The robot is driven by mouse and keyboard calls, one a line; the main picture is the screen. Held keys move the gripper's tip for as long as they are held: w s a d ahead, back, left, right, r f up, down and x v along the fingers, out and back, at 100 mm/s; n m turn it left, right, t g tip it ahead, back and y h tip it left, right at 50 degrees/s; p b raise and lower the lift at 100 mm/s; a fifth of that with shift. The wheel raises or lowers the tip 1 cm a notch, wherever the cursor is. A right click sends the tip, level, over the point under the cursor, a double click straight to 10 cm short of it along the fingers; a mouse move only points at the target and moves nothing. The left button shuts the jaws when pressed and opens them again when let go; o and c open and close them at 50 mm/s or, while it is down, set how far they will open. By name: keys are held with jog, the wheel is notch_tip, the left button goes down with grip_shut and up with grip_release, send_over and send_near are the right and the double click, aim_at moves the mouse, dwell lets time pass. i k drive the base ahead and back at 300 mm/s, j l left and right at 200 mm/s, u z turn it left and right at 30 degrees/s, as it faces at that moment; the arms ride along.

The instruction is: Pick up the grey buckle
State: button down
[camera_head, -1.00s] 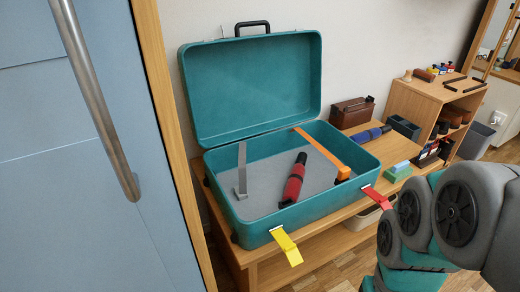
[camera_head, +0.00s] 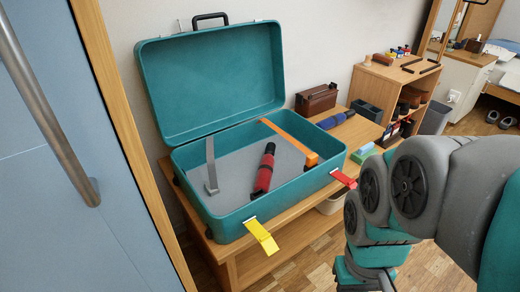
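The grey buckle (camera_head: 212,188) is at the lower end of a grey strap (camera_head: 210,152) inside the open teal suitcase (camera_head: 305,187), on the left side of its grey floor. The strap runs up to the back wall. My gripper is not in view. My arm shows at the right of the picture, in front of and to the right of the suitcase, apart from it.
A red and black rolled item (camera_head: 264,170) and an orange strap (camera_head: 290,140) are inside the suitcase. Yellow (camera_head: 261,236) and red (camera_head: 343,179) latches stick out at its front. A blue cabinet door (camera_head: 60,215) stands close at left.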

aim_at(212, 193)
jog(key=j+u, duration=0.2)
jog(key=u, duration=0.2)
jog(key=j+u, duration=0.15)
jog(key=u, duration=0.2)
jog(key=j+u, duration=0.2)
jog(key=u, duration=0.2)
